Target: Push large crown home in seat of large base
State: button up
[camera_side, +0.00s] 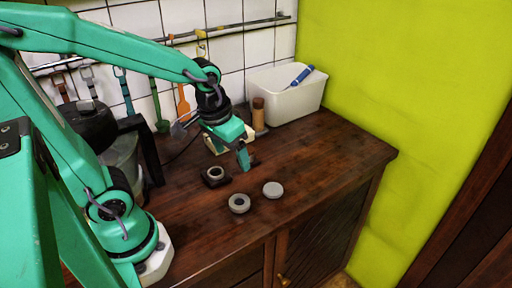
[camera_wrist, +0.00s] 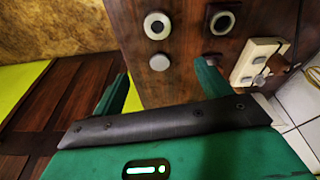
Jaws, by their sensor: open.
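A grey ring with a dark middle, which looks like the large crown (camera_side: 239,203), lies flat on the brown counter and also shows in the wrist view (camera_wrist: 147,25). A dark square block with a pale ring on top, which looks like the large base (camera_side: 205,182), sits behind and left of it and also shows in the wrist view (camera_wrist: 211,29). The two are apart. My gripper (camera_side: 244,160) is open and empty above the counter, behind and right of both. In the wrist view my fingers (camera_wrist: 162,70) stand wide apart.
A light grey disc (camera_side: 272,189) lies right of the ring. A smaller dark block with a grey top (camera_wrist: 212,59) and a beige piece (camera_wrist: 252,62) lie behind. A white bin (camera_side: 290,95) and brown jar (camera_side: 258,113) stand at the back. The right counter is clear.

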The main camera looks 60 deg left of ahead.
aim_at(239, 203)
jog(key=f+g, duration=0.1)
jog(key=f, duration=0.2)
jog(key=w+f+n, duration=0.1)
jog(key=f, duration=0.1)
jog(key=f+g, duration=0.1)
jog(key=f, duration=0.2)
jog(key=shift+w+d+f+g, duration=0.1)
jog(key=shift+w+f+g, duration=0.2)
jog(key=shift+w+f, duration=0.05)
jog(key=shift+f, duration=0.1)
jog(key=shift+f, duration=1.2)
jog(key=shift+f, duration=0.1)
jog(key=shift+s+f, duration=0.15)
jog(key=shift+f, duration=2.35)
jog(key=c, duration=1)
